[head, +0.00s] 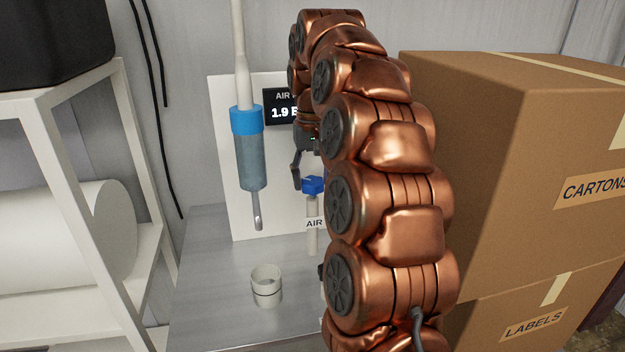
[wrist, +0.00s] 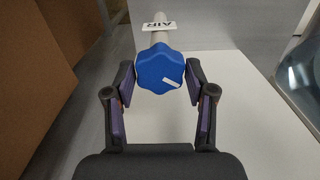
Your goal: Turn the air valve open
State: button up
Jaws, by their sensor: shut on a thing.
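The air valve has a blue lobed knob (head: 313,185) on a pale upright pipe, with an AIR label below it in the head view. In the wrist view the knob (wrist: 160,70) sits between the two fingers, with a short white mark slanting near its lower right edge. My gripper (wrist: 160,76) is shut on the knob, a finger at each side. In the head view my gripper (head: 303,168) is partly hidden by my copper arm, just above the knob. A dark display (head: 279,106) on the white panel shows "1.9" and is partly covered by my arm.
A blue-collared filter cylinder (head: 248,150) hangs left of the valve. A white ring-shaped cup (head: 266,286) stands on the grey bench (head: 205,290). Cardboard cartons (head: 480,150) are stacked close on the right. A white shelf (head: 95,95) with a roll stands left.

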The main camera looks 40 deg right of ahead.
jog(key=n, duration=0.3)
jog(key=shift+n, duration=0.3)
jog(key=shift+n+p, duration=0.3)
jog(key=shift+n, duration=1.4)
jog(key=o, duration=1.2)
jog(key=shift+c, duration=0.2)
jog(key=shift+m, duration=0.3)
